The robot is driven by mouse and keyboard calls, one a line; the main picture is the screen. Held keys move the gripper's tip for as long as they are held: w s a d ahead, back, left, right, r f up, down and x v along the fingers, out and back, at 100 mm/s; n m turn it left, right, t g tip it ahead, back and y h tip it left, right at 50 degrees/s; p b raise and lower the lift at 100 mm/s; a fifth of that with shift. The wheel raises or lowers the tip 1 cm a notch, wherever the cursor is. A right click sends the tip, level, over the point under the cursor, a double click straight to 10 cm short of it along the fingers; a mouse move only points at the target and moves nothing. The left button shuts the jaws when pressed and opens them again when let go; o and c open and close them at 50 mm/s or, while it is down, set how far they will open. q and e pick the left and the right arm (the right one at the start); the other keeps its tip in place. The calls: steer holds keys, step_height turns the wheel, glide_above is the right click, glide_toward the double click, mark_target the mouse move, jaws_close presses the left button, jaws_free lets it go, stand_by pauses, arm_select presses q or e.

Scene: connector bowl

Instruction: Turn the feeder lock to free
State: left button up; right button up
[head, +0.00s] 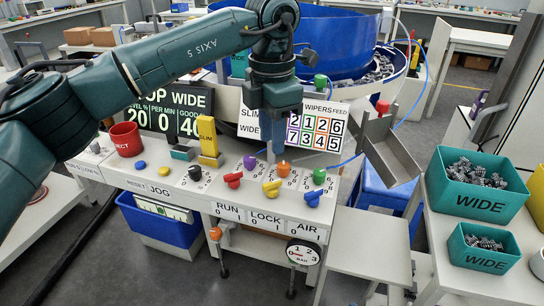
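The front edge of the white control panel (120,172) carries the labels RUN, LOCK (265,218) and AIR, each with 0 and 1. A yellow lever (271,188) sits on the panel top behind the LOCK label, turned at an angle. A red lever (233,180) is to its left and a blue lever (312,198) to its right. No word "free" is readable. My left gripper (273,155) points down just behind the yellow lever, near the orange knob (283,169); contact and finger opening are unclear. My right gripper is out of view.
Purple (249,162) and green (319,176) knobs flank the orange one. A yellow SLIM block (208,138) and red cup (126,139) stand left. A metal chute (390,150) and teal WIDE bins (478,186) are right. A blue bowl (325,40) stands behind.

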arm_select(q)
steer(key=shift+r, duration=1.75)
